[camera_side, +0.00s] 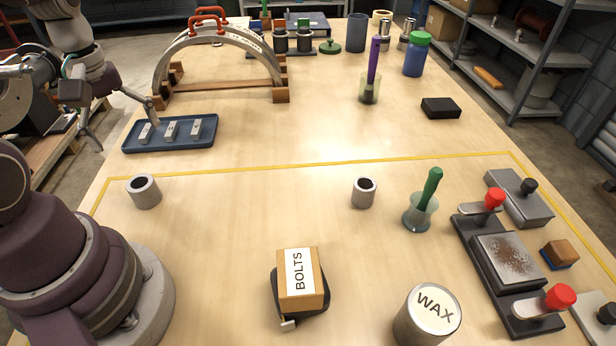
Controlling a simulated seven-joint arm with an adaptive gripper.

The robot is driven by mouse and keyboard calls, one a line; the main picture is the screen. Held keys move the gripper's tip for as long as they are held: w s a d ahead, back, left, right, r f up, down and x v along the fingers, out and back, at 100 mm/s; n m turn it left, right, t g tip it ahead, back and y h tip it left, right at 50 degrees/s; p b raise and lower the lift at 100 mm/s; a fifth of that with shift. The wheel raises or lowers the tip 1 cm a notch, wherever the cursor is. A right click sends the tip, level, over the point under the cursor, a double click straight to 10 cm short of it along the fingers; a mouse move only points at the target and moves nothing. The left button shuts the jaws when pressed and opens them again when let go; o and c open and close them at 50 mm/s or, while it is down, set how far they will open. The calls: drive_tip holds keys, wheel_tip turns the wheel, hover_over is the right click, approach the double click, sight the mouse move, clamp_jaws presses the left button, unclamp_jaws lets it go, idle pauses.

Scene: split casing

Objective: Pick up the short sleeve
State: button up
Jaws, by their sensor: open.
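Two grey hollow sleeves stand upright on the table inside the yellow line. The left sleeve (144,192) looks wider; the right sleeve (364,193) looks narrower and stands near the middle. They look similar in height, and I cannot tell for sure which is the short one. My gripper (126,130) is at the upper left, beside the left end of the blue tray (170,148). Its fingers are spread with nothing between them. It is behind and to the left of the left sleeve, apart from both sleeves.
The tray holds several small metal blocks (170,130). A grey arch on wooden supports (222,45) stands behind. A BOLTS box (300,282), WAX tin (425,315), green-handled brush in a cup (420,212) and red-knobbed clamp fixture (510,260) stand in front and right. Table between the sleeves is clear.

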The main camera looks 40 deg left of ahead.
sight(143, 189)
drive_tip(key=f, duration=0.4)
drive_tip(key=s+a+f+n, duration=0.1)
drive_tip(key=f, duration=0.3)
drive_tip(key=f+n, duration=0.1)
drive_tip(key=f, duration=0.3)
drive_tip(key=shift+s+a+f+g, duration=0.15)
drive_tip(key=shift+s+a+g, duration=0.05)
drive_tip(key=shift+a+g, duration=0.1)
drive_tip(key=c, duration=1.3)
